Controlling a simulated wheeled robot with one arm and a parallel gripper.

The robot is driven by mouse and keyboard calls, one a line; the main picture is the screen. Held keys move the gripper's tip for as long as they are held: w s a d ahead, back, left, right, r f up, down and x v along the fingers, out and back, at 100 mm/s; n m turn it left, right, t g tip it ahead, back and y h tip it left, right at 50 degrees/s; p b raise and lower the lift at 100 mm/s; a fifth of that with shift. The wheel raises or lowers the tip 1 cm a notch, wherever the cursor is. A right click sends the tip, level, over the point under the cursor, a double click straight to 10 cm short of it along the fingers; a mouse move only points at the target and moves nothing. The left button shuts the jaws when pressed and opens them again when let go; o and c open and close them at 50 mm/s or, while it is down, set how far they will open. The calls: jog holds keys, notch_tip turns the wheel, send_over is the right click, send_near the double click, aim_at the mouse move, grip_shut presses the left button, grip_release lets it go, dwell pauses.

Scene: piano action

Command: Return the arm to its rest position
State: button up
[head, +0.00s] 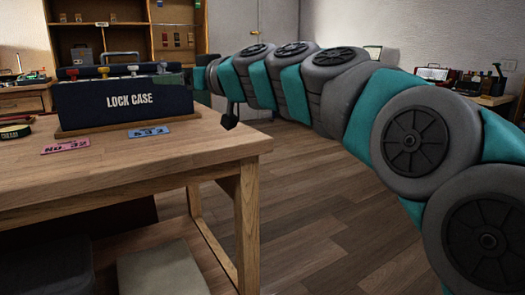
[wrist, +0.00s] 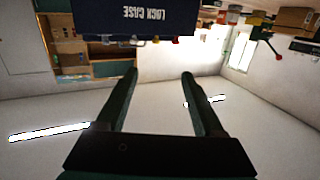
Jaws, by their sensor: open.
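My arm reaches across the head view from the lower right to the upper left. My gripper shows in part in the head view, near the right end of the dark blue lock case (head: 125,104). In the wrist view my gripper (wrist: 159,75) is open, with its two fingers well apart and nothing between them. The lock case (wrist: 130,15) shows upside down at the top of the wrist view, beyond the fingertips. In the head view I cannot tell whether the gripper touches the case.
The lock case stands on a wooden table (head: 200,150) beside a pink tag (head: 66,146) and a blue tag (head: 150,132). A shelf cabinet (head: 75,35) stands behind. A cluttered bench (head: 495,99) is at the far right. The floor (head: 310,200) right of the table is clear.

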jog(key=s+d+f+m+g+h+p, duration=0.1)
jog(key=s+d+f+g+h+p, duration=0.15)
jog(key=s+d+f, duration=0.5)
jog(key=s+d+f+m+g+h+p, duration=0.1)
jog(key=s+d+f+m+g+h, duration=0.2)
jog(key=f, duration=0.7)
jog(key=s+d+f+g+h+p, duration=0.1)
jog(key=s+d+f+h, duration=0.15)
jog(key=s+f, duration=0.5)
jog(key=s+d+f+m+g+h+p, duration=0.1)
jog(key=s+d+f+m+g+h, duration=0.1)
jog(key=s+d+f, duration=0.4)
jog(key=s+d+f+m+g+h+p, duration=0.1)
jog(key=s+d+f+m+g+h, duration=0.2)
jog(key=s+d, duration=1)
notch_tip(320, 180, down, 4)
jog(key=shift+s+d+r+m+h+p, duration=0.2)
jog(key=shift+s+m+h+p, duration=0.25)
jog(key=shift+s+m, duration=0.35)
jog(key=shift+g, duration=0.25)
